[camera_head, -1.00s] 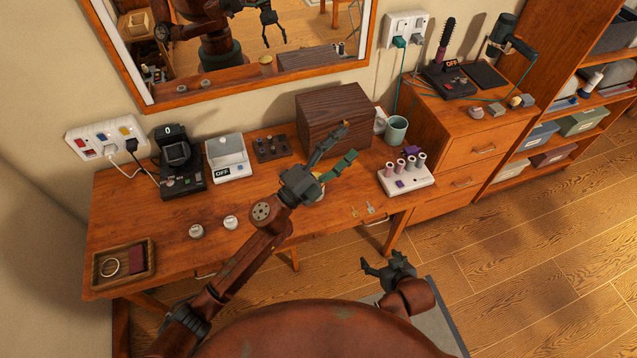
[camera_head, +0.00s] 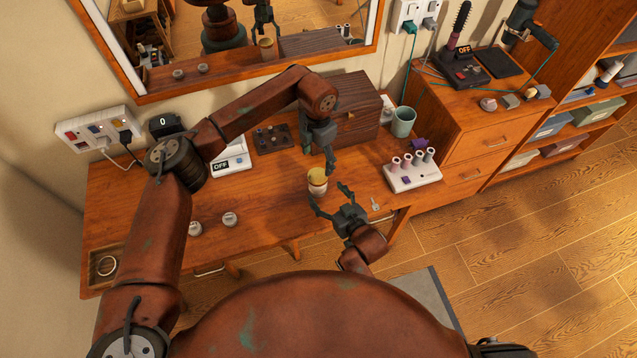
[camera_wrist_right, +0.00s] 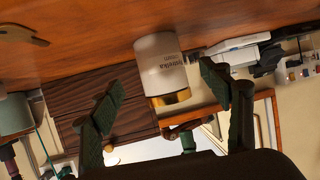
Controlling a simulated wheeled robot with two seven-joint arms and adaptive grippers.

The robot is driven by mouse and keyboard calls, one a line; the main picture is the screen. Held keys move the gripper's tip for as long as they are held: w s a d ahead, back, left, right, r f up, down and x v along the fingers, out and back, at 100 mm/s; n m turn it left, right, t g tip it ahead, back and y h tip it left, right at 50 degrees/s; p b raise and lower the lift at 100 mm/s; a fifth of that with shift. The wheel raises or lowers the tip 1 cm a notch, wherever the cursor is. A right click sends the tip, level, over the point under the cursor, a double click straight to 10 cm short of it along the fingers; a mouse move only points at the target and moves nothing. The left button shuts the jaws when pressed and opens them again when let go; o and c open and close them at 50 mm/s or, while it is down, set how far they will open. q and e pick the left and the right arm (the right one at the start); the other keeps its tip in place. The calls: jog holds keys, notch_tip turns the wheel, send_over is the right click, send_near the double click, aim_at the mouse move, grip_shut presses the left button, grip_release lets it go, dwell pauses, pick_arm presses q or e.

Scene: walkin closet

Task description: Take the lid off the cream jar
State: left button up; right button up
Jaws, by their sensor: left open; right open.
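The cream jar (camera_head: 317,187) is white with a gold lid (camera_head: 317,175) and stands upright near the front edge of the wooden table. I cannot tell whether any finger touches the jar.
A dark wooden box (camera_head: 352,115) stands behind the jar. A white holder with several rollers (camera_head: 414,178) and a cup (camera_head: 403,121) are to the right. Two small white jars (camera_head: 229,219) lie to the left. A key (camera_head: 375,204) is near the front edge.

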jog(key=x, duration=0.6)
jog(key=shift+w+a+f, duration=0.15)
jog(key=shift+w+f, duration=0.05)
jog(key=shift+c, duration=0.3)
